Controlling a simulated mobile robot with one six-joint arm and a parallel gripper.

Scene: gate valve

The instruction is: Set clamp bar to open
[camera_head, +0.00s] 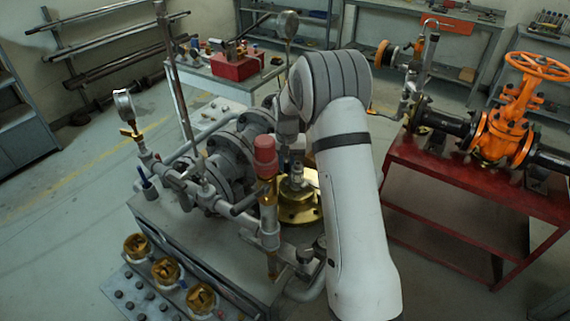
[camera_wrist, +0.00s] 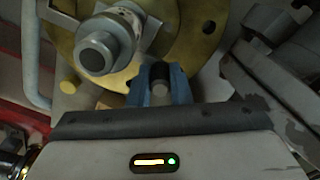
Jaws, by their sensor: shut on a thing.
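In the wrist view, the two blue fingers of my gripper (camera_wrist: 160,88) are closed on a dark, short round piece (camera_wrist: 160,71), which I take to be part of the clamp bar. Most of the bar is hidden by the fingers and the gripper body. Just beyond and to the left is a grey spindle with a round end (camera_wrist: 97,54), on a brass flange (camera_wrist: 190,50). In the head view, the brass flange (camera_head: 306,213) stands on the grey bench beside my white arm. My gripper is mostly hidden there behind the arm and pipework.
A red-capped brass valve (camera_head: 265,155) and grey pipes with a gauge (camera_head: 124,105) crowd the bench left of my arm. Brass fittings (camera_head: 166,270) line its front. An orange gate valve (camera_head: 500,135) stands on a red table at right.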

